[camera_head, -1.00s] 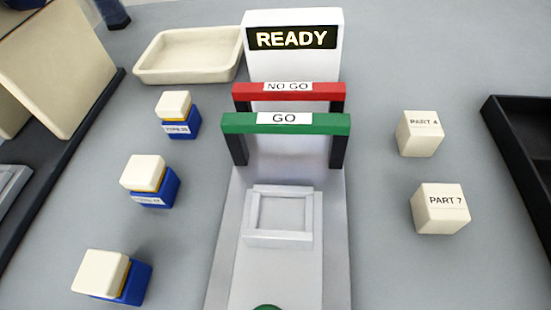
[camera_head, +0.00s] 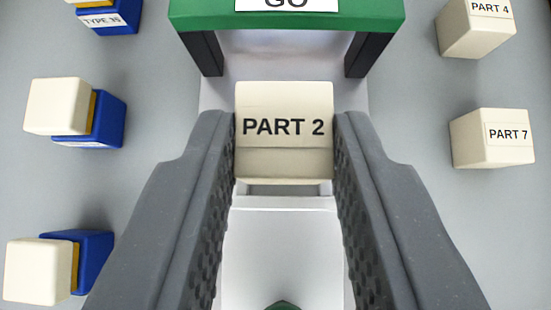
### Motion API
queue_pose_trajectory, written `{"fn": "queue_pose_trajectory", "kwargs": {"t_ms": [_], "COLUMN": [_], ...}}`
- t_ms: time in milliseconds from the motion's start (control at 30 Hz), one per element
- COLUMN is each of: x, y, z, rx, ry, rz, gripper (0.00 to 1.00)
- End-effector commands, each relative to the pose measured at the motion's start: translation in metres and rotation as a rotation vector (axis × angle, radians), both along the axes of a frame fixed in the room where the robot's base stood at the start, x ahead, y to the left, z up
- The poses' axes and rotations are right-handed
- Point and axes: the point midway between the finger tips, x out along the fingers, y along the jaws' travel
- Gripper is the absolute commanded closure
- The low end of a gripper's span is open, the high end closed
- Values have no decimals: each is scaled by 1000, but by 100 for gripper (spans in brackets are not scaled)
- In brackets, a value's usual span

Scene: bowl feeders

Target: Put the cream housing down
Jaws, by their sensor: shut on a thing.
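The cream housing (camera_head: 284,160), a block labelled "PART 2", is between the fingers of my gripper (camera_head: 284,150). The gripper is shut on its left and right sides. The housing covers most of the framed white seat of the gauge (camera_head: 280,245); a strip of the seat shows just below it. I cannot tell whether the housing touches the seat. The green GO bar (camera_head: 300,18) stands just beyond the housing on dark posts.
Cream blocks labelled PART 4 (camera_head: 470,32) and PART 7 (camera_head: 490,145) stand on the grey table at right. Grey table lies bare between these and the gauge.

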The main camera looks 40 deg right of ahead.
Motion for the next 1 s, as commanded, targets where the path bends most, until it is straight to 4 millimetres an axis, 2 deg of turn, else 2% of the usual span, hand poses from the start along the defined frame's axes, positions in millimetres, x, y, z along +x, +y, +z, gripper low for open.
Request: {"fn": "queue_pose_trajectory", "kwargs": {"t_ms": [33, 133, 467, 500, 567, 1000], "x": [0, -1, -1, -1, -1, -3], "y": [1, 1, 0, 0, 0, 3], "z": [-10, -22, -23, -23, -23, -16], "rx": [4, 4, 0, 0, 0, -1], "ry": [3, 3, 1, 1, 1, 1], "rz": [0, -1, -1, -1, -1, -1], "gripper": [99, 99, 99, 68, 52, 52]}}
